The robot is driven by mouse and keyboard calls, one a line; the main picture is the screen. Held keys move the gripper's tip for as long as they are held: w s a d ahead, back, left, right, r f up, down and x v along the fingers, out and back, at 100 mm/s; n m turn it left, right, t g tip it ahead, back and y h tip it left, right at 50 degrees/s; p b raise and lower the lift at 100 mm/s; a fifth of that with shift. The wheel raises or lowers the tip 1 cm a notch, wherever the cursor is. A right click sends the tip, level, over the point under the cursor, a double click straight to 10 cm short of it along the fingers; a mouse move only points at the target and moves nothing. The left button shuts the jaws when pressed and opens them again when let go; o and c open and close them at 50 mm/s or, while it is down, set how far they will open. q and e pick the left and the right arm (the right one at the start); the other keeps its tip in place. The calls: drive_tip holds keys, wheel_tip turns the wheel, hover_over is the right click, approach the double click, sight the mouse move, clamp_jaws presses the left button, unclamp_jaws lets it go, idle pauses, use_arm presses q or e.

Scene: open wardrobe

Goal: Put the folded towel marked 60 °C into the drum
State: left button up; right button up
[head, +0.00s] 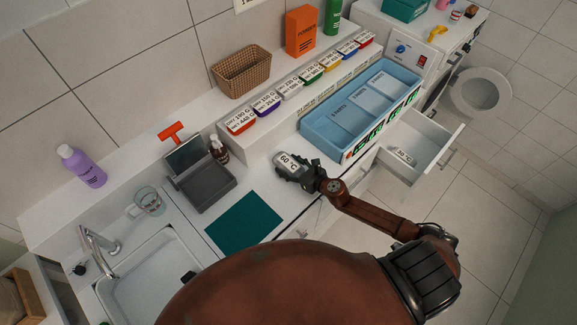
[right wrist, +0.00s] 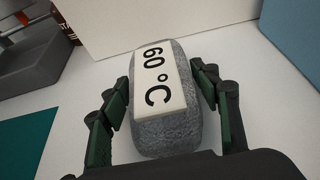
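The grey folded towel marked 60 °C (head: 287,161) lies on the white counter, beside the blue tray. It also shows in the right wrist view (right wrist: 165,125), label up. My right gripper (head: 296,172) is down at the towel, with one finger on each side of it. In the right wrist view its fingers (right wrist: 160,80) look open, with a narrow strip of counter visible beside the left finger. The drum's inside is not visible. A white machine (head: 408,50) with a control panel stands at upper right, with a round white door-like part (head: 480,92) at its front. My left gripper is not visible.
A divided blue tray (head: 318,136) stands right of the towel. An open drawer (head: 430,160) holds an item marked 30. A teal mat (head: 245,224), a grey scale (head: 207,187) and a sink (head: 150,285) lie to the left. Small labelled boxes line the raised ledge behind.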

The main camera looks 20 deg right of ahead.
drive_tip(key=c, duration=0.9)
